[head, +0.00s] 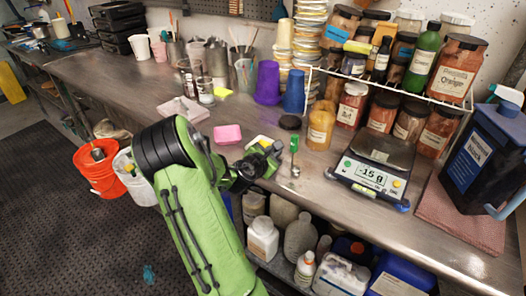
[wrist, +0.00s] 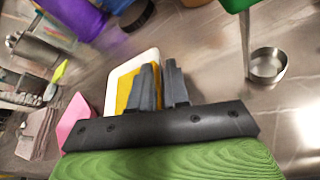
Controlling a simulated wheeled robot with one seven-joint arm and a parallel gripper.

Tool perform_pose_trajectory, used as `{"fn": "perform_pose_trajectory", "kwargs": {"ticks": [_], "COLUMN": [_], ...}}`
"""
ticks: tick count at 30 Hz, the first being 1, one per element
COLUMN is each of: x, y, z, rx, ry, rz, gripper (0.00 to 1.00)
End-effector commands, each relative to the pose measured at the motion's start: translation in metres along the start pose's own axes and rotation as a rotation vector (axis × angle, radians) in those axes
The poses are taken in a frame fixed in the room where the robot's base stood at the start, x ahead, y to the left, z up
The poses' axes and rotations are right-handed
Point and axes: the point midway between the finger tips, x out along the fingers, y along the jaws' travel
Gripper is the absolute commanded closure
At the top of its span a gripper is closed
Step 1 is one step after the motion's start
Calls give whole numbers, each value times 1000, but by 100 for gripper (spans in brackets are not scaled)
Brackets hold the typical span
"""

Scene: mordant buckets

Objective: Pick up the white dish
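The white dish (wrist: 113,87) shows in the wrist view just beyond my gripper (wrist: 161,66), with a yellow piece, like a sponge, in it. Its right wall runs close to the narrow gap between my grey fingers, and the left finger covers part of the yellow piece. I cannot tell whether the fingers press on the wall. In the head view, my gripper (head: 258,158) is low at the counter's front edge and hides most of the dish (head: 257,141).
A pink block (head: 228,134) lies just left of the dish. A small metal cup with a green handle (head: 294,146) stands just right. A scale (head: 370,170) reading -15 g sits farther right. Purple (head: 267,83) and blue (head: 294,91) cups stand behind.

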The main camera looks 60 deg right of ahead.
Motion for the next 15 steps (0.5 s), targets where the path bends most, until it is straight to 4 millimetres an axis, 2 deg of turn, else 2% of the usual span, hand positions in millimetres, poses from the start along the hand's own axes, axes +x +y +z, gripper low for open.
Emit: {"fn": "perform_pose_trajectory", "kwargs": {"ticks": [1,3,4,15], "x": [0,0,0,-2], "y": [0,0,0,1], "z": [0,0,0,3], "rx": [0,0,1,2], "ry": [0,0,0,-1], "rz": [0,0,0,0], "gripper": [87,98,100,100]}}
